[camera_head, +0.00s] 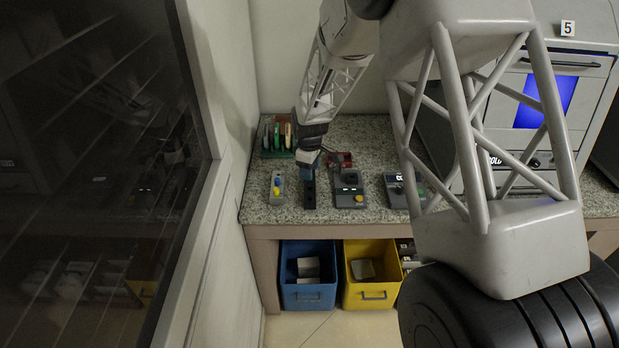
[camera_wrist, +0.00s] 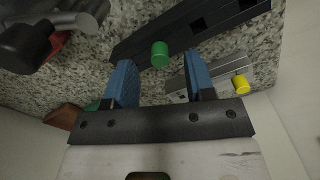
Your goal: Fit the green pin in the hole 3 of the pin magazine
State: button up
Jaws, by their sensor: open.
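The pin magazine (camera_wrist: 222,24) is a long black bar with square holes, running across the top of the wrist view. In the head view the magazine (camera_head: 310,193) lies on the granite counter below my gripper (camera_head: 309,165). The green pin (camera_wrist: 160,54) is a short cylinder standing at the magazine; its lower end is hidden, so I cannot tell how it is seated. My gripper (camera_wrist: 159,64) is open, its blue fingers apart with the pin showing between and just beyond their tips. The pin is hidden in the head view. I see no hole numbers.
A grey block with a yellow knob (camera_wrist: 241,86) is close beside the right finger. Grey devices (camera_head: 348,190) stand right of the magazine, and a rack of coloured items (camera_head: 278,140) behind it. Blue (camera_head: 308,293) and yellow bins (camera_head: 371,294) sit below the counter.

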jog(key=shift+f, duration=1.05)
jog(key=shift+c, duration=0.5)
grip_shut()
